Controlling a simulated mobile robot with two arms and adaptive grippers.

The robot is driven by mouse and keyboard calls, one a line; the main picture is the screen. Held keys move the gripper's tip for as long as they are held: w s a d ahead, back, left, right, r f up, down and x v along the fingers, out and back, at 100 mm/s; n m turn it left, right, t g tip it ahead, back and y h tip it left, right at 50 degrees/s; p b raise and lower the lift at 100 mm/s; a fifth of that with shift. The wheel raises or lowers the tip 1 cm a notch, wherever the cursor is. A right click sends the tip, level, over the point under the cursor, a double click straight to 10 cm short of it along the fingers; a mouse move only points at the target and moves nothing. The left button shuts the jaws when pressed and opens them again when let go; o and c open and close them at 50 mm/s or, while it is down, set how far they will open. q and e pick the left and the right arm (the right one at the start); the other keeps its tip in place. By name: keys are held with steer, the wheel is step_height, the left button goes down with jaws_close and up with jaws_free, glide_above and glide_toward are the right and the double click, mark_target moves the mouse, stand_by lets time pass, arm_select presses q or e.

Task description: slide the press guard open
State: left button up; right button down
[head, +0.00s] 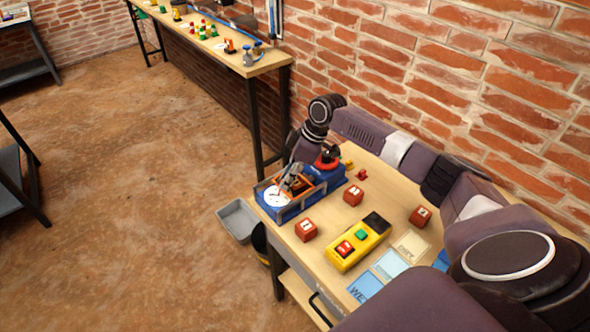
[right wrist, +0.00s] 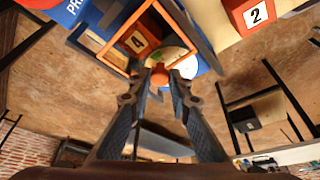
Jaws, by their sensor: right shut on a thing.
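The press (head: 329,184) is a blue station at the table's far left corner, with a red part on top and a white dial (head: 272,196) at its front. Its guard is an orange frame (head: 317,189) with a small round orange knob (right wrist: 160,75), seen in the right wrist view. My right gripper (head: 291,181) reaches down over the frame, its fingertips (right wrist: 160,80) closed around the knob. A red block marked 4 (right wrist: 136,38) shows within the frame. The fingers hide part of the press in the head view. My left gripper is in neither view.
Red numbered blocks (head: 305,229), (head: 352,195), (head: 421,215) stand on the table. A yellow control box (head: 345,256) with red and green buttons lies near flat cards (head: 390,264). A grey bin (head: 237,220) is on the floor at left. A brick wall (head: 400,60) runs behind.

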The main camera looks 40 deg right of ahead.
steer(key=a, duration=0.1)
steer(key=a+p, duration=0.1)
steer(key=a, duration=0.1)
steer(key=a+p, duration=0.1)
steer(key=a, duration=0.1)
steer(key=shift+s+a+r, duration=0.15)
steer(key=shift+s+r, duration=0.05)
steer(key=shift+r, duration=0.05)
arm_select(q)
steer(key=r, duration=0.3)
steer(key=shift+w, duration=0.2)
arm_select(e)
steer(key=shift+a+f, duration=0.2)
steer(key=shift+a, duration=0.05)
steer(key=c, duration=1.8)
jaws_free()
steer(key=shift+a, duration=0.15)
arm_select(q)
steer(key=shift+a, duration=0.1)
arm_select(e)
steer(key=shift+d+r, duration=0.2)
steer(key=shift+r, duration=0.05)
steer(key=v, duration=1.1)
steer(key=shift+s+r, duration=0.2)
steer(key=shift+r, duration=0.05)
